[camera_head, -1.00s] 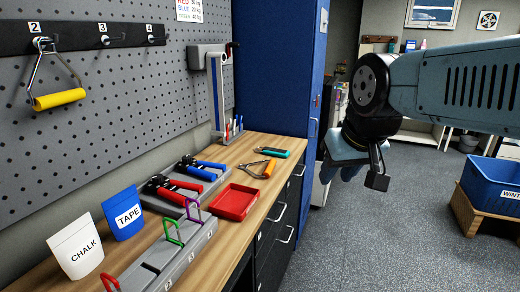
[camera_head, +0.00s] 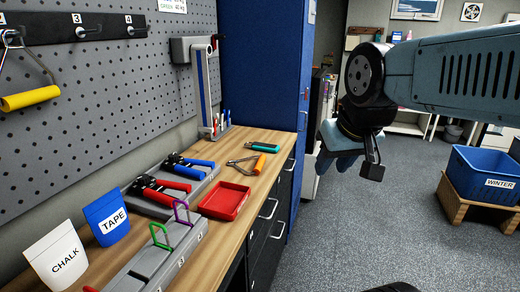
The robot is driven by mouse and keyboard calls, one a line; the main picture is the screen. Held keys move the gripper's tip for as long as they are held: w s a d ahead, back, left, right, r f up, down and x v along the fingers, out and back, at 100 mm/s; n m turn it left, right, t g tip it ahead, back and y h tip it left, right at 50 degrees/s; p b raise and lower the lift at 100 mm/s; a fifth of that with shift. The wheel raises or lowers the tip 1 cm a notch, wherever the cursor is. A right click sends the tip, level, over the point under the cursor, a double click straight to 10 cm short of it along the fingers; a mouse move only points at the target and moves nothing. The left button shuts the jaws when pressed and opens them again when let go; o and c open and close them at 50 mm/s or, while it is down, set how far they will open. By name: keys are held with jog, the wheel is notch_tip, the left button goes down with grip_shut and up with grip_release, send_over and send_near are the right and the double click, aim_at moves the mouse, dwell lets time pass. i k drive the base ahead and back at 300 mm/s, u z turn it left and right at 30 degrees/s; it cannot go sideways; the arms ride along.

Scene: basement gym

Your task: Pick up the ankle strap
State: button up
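I cannot make out an ankle strap anywhere in this view. My gripper (camera_head: 336,164) hangs from the dark wrist at the right of centre. The wrist partly hides the fingers, and I see nothing clearly held.
The bench holds a red tray (camera_head: 224,202), pliers (camera_head: 254,160), hand grips (camera_head: 163,191), a TAPE pouch (camera_head: 107,217) and a CHALK pouch (camera_head: 56,256). A blue WINTER bin (camera_head: 487,172) stands on a wooden stand (camera_head: 478,211). The floor (camera_head: 385,235) between is clear.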

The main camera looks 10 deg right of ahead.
aim_at(269, 148)
jog(key=z, duration=0.9)
jog(key=k, duration=1.2)
jog(key=z, duration=1)
jog(key=i, duration=1.1)
jog(key=u, duration=0.6)
jog(key=i, duration=1.05)
jog(key=u, duration=1)
jog(key=i, duration=0.75)
jog(key=u, duration=0.75)
jog(key=i, duration=0.4)
jog(key=u, duration=0.4)
